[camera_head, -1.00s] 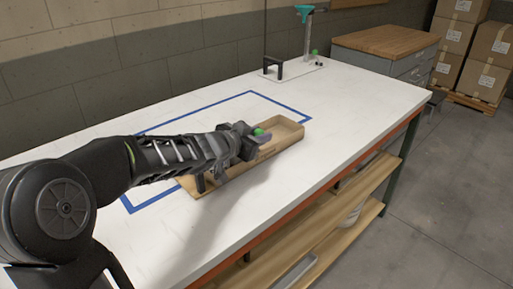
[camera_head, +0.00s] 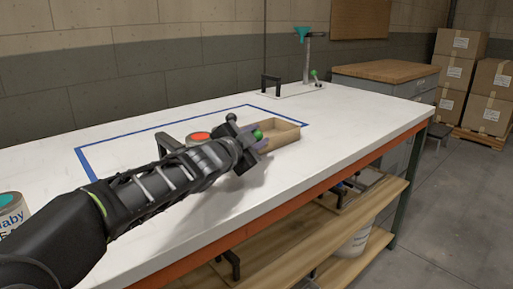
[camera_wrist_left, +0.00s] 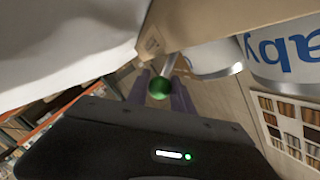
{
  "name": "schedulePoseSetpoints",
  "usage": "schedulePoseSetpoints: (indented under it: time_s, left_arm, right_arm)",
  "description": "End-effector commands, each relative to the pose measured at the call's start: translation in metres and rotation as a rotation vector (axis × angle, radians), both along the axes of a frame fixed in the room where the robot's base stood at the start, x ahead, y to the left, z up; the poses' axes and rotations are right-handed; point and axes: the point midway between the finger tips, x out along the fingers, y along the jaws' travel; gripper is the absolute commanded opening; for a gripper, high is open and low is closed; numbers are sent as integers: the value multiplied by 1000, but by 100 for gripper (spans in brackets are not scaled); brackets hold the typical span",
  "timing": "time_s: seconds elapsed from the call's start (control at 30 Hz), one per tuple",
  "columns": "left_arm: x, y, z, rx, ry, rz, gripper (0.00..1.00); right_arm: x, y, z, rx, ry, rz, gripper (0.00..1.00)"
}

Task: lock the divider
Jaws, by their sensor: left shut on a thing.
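A long wooden tray (camera_head: 288,130) lies on the white table, its near part hidden behind my left arm. My left gripper (camera_head: 262,141) is at the tray and shut on a green ball knob (camera_head: 258,134). In the left wrist view the green knob (camera_wrist_left: 159,88) sits on a thin metal rod, between the purple fingers of my left gripper (camera_wrist_left: 162,94). The divider itself cannot be made out clearly. My right gripper is not in view.
A can with a red top (camera_head: 198,137) stands behind my arm beside a black handle (camera_head: 169,144). Another labelled can (camera_head: 12,212) is at the left edge. Blue tape (camera_head: 125,136) outlines an area. A stand with a teal top (camera_head: 305,50) is at the back.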

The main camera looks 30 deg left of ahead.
Motion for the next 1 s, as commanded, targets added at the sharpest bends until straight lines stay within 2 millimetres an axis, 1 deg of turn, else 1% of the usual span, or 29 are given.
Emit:
schedulePoseSetpoints:
  time_s: [0.03,0.37,0.4,0.5,0.83,0.93,1.0]
  left_arm:
    - [0,0,-1,4,-1,1,0]
    - [0,0,0,6,0,1,0]
    - [0,0,0,6,0,1,29]
    - [0,0,0,6,0,1,37]
    - [-3,0,1,5,-1,1,37]
    - [-11,-1,4,6,-2,1,37]
    - [-21,-2,6,6,-3,1,37]
  right_arm:
    - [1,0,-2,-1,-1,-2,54]
    - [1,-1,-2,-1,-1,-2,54]
    - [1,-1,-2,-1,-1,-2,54]
    - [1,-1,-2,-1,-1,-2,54]
    - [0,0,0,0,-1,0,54]
    - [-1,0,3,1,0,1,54]
    - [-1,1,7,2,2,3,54]
